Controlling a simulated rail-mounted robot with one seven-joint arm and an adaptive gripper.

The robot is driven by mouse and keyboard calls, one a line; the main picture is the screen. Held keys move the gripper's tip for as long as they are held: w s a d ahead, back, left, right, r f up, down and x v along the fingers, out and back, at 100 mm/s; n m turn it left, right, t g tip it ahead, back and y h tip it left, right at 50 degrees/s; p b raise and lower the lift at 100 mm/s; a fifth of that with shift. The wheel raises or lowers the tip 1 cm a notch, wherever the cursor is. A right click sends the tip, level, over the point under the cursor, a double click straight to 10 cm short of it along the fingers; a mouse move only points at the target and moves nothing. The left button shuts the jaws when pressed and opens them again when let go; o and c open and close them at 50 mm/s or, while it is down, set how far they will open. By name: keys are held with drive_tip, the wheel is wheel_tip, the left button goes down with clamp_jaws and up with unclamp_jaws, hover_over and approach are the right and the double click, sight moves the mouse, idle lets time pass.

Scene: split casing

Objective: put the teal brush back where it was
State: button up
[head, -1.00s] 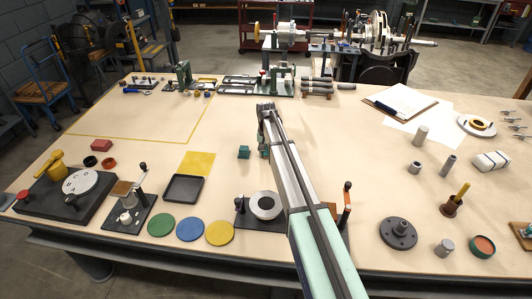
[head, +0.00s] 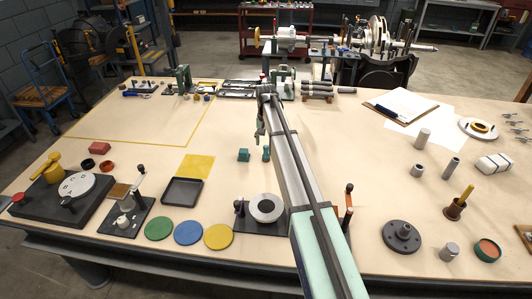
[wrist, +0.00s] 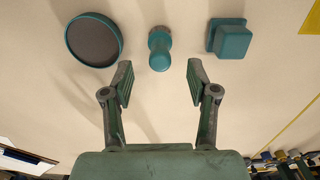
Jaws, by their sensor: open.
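The teal brush (wrist: 159,48), a small knob-topped piece, is on the table in the wrist view, just beyond and between my fingertips. In the head view the brush (head: 266,153) stands beside my arm. A teal square block (wrist: 228,38) is to its right in the wrist view, and the block (head: 243,155) also shows in the head view. A round teal dish with a dark inside (wrist: 94,39) is to its left; my arm hides it in the head view. My gripper (wrist: 159,84) is open and empty, and it also shows in the head view (head: 261,136).
A yellow square (head: 197,165) and a black tray (head: 182,191) lie left of the block. A black base with a white ring (head: 266,209) stands nearer the front edge. The table behind the brush and toward the yellow-taped area (head: 140,141) is mostly clear.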

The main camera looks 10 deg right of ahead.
drive_tip(key=shift+r+b, duration=0.4)
drive_tip(key=shift+r, duration=1.6)
